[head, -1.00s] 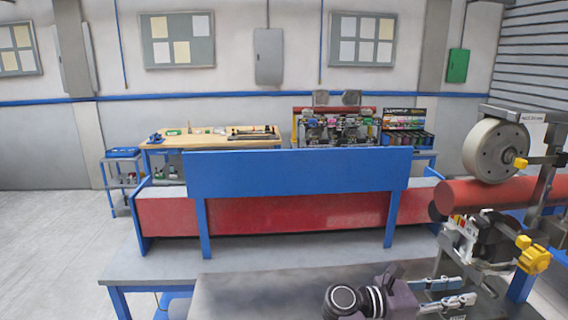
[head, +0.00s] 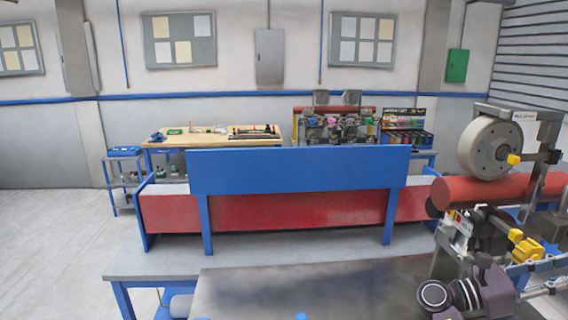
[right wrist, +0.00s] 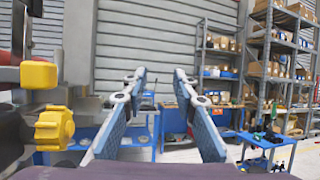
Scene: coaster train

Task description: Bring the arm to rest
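My right gripper (head: 548,274) is at the lower right of the head view, its fingers pointing right, in front of the machine with the red roller. In the right wrist view its two blue-padded fingers (right wrist: 160,80) stand apart with nothing between them. The gripper is open and empty. My left gripper does not show in either view.
The machine's red roller (head: 490,192), grey wheel (head: 490,150) and yellow knobs (head: 526,250) are close to my right arm. A yellow knob (right wrist: 54,128) is left of the fingers. A blue board (head: 300,170) spans the bench (head: 150,262). Shelves (right wrist: 275,60) stand farther off.

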